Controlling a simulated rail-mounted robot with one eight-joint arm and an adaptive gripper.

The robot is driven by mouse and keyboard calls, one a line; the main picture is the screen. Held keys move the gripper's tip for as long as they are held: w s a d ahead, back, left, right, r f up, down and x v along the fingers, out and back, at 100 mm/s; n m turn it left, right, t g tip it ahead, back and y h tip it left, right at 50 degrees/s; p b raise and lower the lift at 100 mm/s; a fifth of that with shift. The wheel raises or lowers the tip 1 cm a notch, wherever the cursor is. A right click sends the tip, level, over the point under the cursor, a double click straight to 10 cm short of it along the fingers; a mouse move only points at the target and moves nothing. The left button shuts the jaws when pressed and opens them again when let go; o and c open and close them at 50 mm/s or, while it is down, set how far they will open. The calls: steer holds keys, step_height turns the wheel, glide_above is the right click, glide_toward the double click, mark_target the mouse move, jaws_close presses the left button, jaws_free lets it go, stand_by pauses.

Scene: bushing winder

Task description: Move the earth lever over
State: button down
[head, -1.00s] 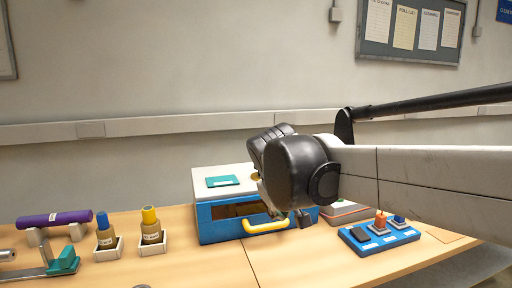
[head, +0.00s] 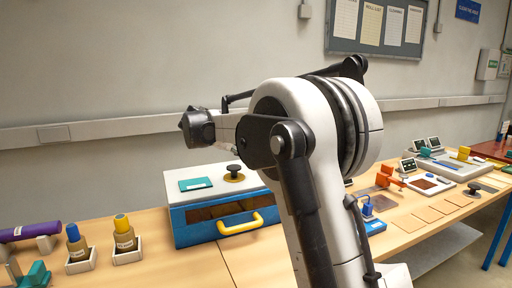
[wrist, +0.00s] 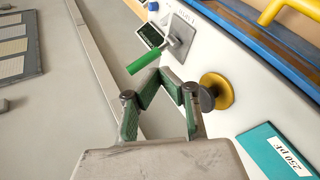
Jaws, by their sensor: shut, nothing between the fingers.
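A lever with a green handle (wrist: 147,61) stands on a grey metal plate (wrist: 181,37) at the far end of the white-topped box in the wrist view. Its handle leans out toward the wall side. My gripper (wrist: 161,77) is shut and empty, with its green-padded fingers just short of the handle and apparently apart from it. In the head view I cannot make out the lever or the fingers; my arm covers the right part of the box (head: 195,225).
A black knob on a brass disc (wrist: 219,92) stands close to the right of my fingers. A teal "250 pF" label (wrist: 275,153) lies on the box top. The box front has a yellow handle (head: 240,224). Two bottles (head: 124,233) stand in trays at left.

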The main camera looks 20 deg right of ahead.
steer(key=shift+w+d+f+n+g+h+p, duration=0.15)
steer(key=shift+w+d+f+g+h+p, duration=0.65)
steer(key=shift+w, duration=1.75)
steer(key=shift+w+d+f+n+t+h+p, duration=0.2)
steer(key=shift+w+d+f+h+p, duration=0.2)
steer(key=shift+w+f+h, duration=1.55)
steer(key=shift+w+d+f+n+g+h+p, duration=0.15)
steer(key=shift+w+d+f+g+h+p, duration=0.35)
steer(key=shift+w, duration=2.6)
steer(key=d, duration=0.3)
steer(key=d+p, duration=0.1)
steer(key=d, duration=0.2)
steer(key=w+d, duration=0.1)
steer(key=d, duration=0.3)
steer(key=shift+d+f, duration=0.1)
steer(key=shift+f, duration=0.2)
steer(key=shift+s+a+r+p, duration=0.15)
steer(key=shift+s+r, duration=0.1)
steer(key=shift+s, duration=0.35)
steer(key=shift+s+a+r+p, duration=0.15)
steer(key=shift+s+r+p, duration=0.1)
steer(key=shift+s, duration=0.3)
steer(key=shift+s+a+r+p, duration=0.15)
steer(key=shift+s+r, duration=0.1)
steer(key=shift+s, duration=0.35)
steer(key=shift+d, duration=0.1)
